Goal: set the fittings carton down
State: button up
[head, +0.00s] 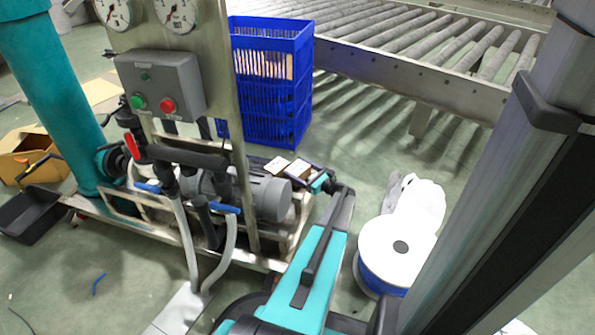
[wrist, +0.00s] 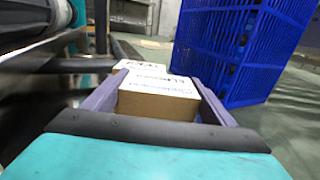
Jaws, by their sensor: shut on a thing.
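A small brown carton with a white, lettered top (wrist: 158,104) sits between the two fingers of my gripper (wrist: 157,82) in the wrist view. My gripper is shut on it. In the head view the held carton (head: 298,168) shows small, just behind the grey motor. A second pale carton with lettering (wrist: 140,67) is right beyond the held one. It also shows in the head view (head: 277,163), to the left. The lettering is too blurred to read surely, so I cannot tell which is the fittings carton. The held carton's underside is hidden.
A pump skid with a grey motor (head: 262,195), pipes and gauges stands left of my gripper. A tall blue crate stack (head: 272,100) stands behind. A roller conveyor (head: 410,70) is at the back, a white-and-blue spool (head: 395,252) at the right. Open floor lies between.

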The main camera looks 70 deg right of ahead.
aim_at(304, 173)
jog(key=shift+f, duration=0.35)
jog(key=o, duration=1.5)
jog(key=shift+c, duration=0.2)
jog(key=shift+p+v, duration=0.5)
jog(key=shift+v, duration=0.3)
jog(key=shift+p+v, duration=1.2)
jog(key=shift+v, duration=1.7)
